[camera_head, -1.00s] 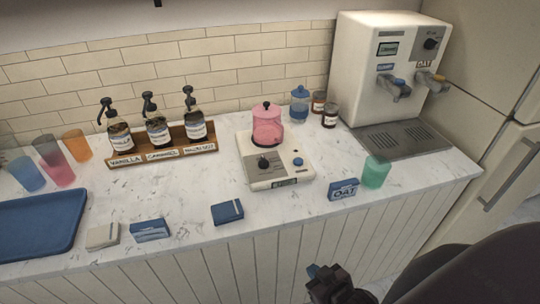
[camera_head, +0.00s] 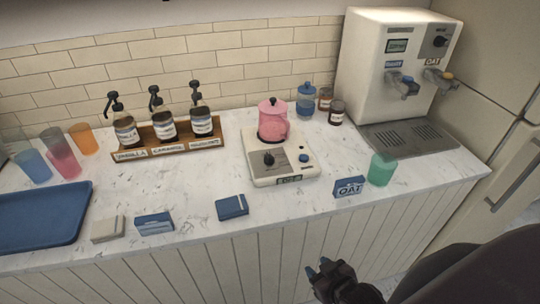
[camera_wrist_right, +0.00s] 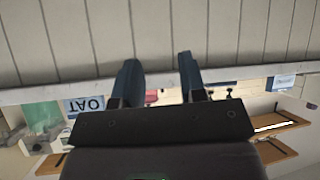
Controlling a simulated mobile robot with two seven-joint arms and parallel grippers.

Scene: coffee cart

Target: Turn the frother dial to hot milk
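The frother (camera_head: 284,166) is a white base with a grey front panel, standing on the counter. Its black dial (camera_head: 268,159) is on the panel's left part, and a blue button (camera_head: 304,158) is to the right. A pink pitcher (camera_head: 273,124) with a lid sits on top. My right gripper (camera_head: 318,266) is below and in front of the counter edge, well apart from the frother. In the right wrist view its two blue-tipped fingers (camera_wrist_right: 160,75) are spread with nothing between them. My left gripper is not in view.
An OAT carton (camera_head: 349,187) and a green cup (camera_head: 381,170) stand right of the frother near the front edge. A blue box (camera_head: 232,206) lies to its left. A syrup rack (camera_head: 166,145) is behind left, a dispenser (camera_head: 393,75) at right.

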